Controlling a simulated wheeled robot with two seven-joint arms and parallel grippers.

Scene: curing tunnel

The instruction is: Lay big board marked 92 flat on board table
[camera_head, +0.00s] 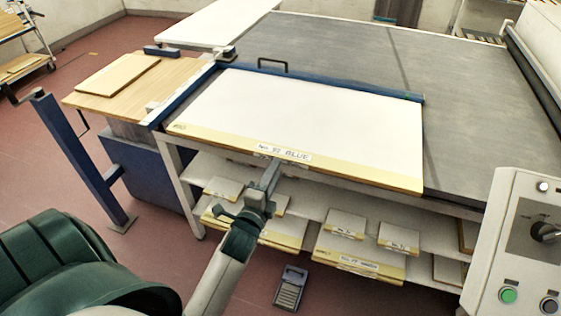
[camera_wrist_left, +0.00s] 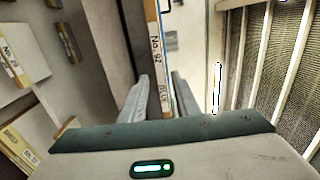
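The big board (camera_head: 300,112) is white with a yellow front band labelled No. 92 BLUE. It lies about level over the grey-topped table (camera_head: 330,48), its back edge along a blue rail (camera_head: 320,84). Its front edge is at the table's front edge; I cannot tell whether it touches everywhere. My left gripper (camera_head: 270,176) is at the middle of the front edge, beside the label. In the left wrist view the board's edge (camera_wrist_left: 157,50), marked No. 92, runs between the fingers (camera_wrist_left: 160,98), which look shut on it. My right gripper is not in view.
Several smaller labelled boards (camera_head: 360,257) lie on the shelf below. A wooden side table (camera_head: 165,80) with a board (camera_head: 118,74) stands left, behind a blue post (camera_head: 85,160). A control box (camera_head: 520,245) stands at right. The grey top is clear behind and right.

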